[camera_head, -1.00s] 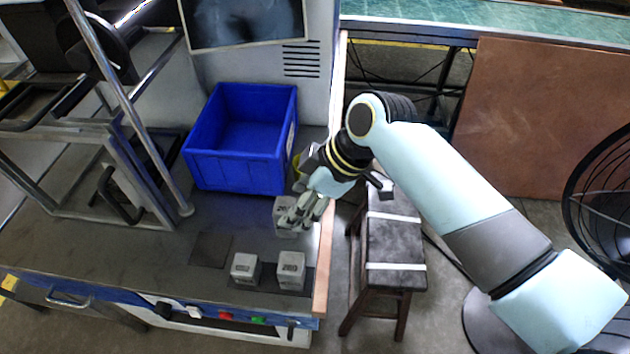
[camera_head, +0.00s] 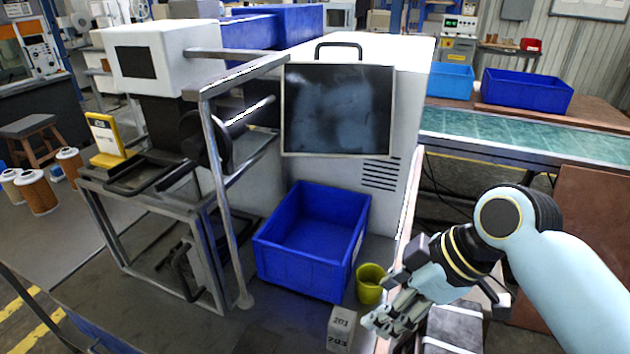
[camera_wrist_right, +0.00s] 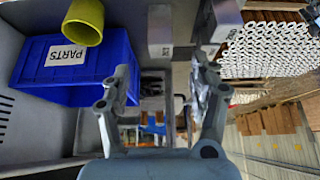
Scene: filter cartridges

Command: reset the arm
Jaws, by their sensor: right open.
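My right arm comes in from the right in the head view. A grey block also shows in the right wrist view (camera_wrist_right: 160,30), beyond the fingers. My left gripper is in neither view.
A blue bin (camera_head: 305,265) stands on the bench, with a yellow-green cup (camera_head: 370,283) just right of it. A metal frame (camera_head: 215,235) stands left of the bin. A machine with a screen (camera_head: 337,110) is behind.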

